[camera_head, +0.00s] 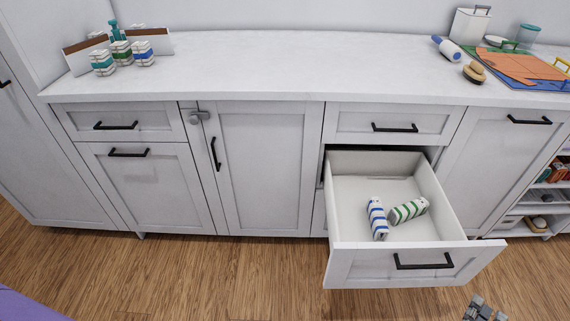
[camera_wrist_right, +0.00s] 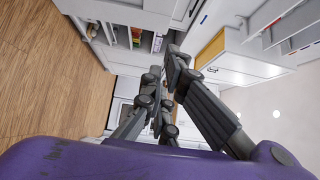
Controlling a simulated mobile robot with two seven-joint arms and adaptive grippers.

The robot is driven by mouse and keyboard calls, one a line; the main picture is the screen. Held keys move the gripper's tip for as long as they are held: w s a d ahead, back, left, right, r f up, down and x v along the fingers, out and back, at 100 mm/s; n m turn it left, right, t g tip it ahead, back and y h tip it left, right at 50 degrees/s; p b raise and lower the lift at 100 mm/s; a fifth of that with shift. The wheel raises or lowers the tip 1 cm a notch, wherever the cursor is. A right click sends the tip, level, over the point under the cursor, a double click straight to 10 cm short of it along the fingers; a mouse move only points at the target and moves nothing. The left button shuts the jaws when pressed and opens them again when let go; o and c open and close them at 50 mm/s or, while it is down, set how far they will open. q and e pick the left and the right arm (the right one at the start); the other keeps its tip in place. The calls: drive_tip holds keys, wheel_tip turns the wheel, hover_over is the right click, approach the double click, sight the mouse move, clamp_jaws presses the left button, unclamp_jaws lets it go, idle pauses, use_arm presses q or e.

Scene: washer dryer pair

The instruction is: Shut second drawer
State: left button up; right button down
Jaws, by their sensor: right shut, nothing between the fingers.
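The second drawer (camera_head: 354,263) is a white drawer below a closed top drawer (camera_head: 390,125). It is pulled well out, and its dark bar handle (camera_head: 423,262) faces me. Inside lie a blue-striped item (camera_head: 377,218) and a green-striped item (camera_head: 408,210). My right gripper (camera_head: 481,309) shows only in part at the bottom edge of the head view, in front of the drawer and apart from it. In the right wrist view the gripper (camera_wrist_right: 164,78) is shut and empty. My left gripper is not in view.
The white countertop (camera_head: 270,65) holds striped containers (camera_head: 103,63) at left, and a brush (camera_head: 474,72), roller (camera_head: 446,48) and colourful mat (camera_head: 520,68) at right. Open shelves (camera_head: 545,197) stand at far right. The wooden floor (camera_head: 210,275) before the cabinets is clear.

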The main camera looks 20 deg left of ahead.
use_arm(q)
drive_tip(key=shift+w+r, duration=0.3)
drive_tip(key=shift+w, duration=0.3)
use_arm(e)
drive_tip(key=w+a+x, duration=0.1)
drive_tip(key=a+x, duration=0.1)
drive_tip(key=x, duration=1)
drive_tip(key=shift+w+a, duration=0.15)
drive_tip(key=shift+w, duration=0.25)
drive_tip(key=shift+w+a, duration=0.1)
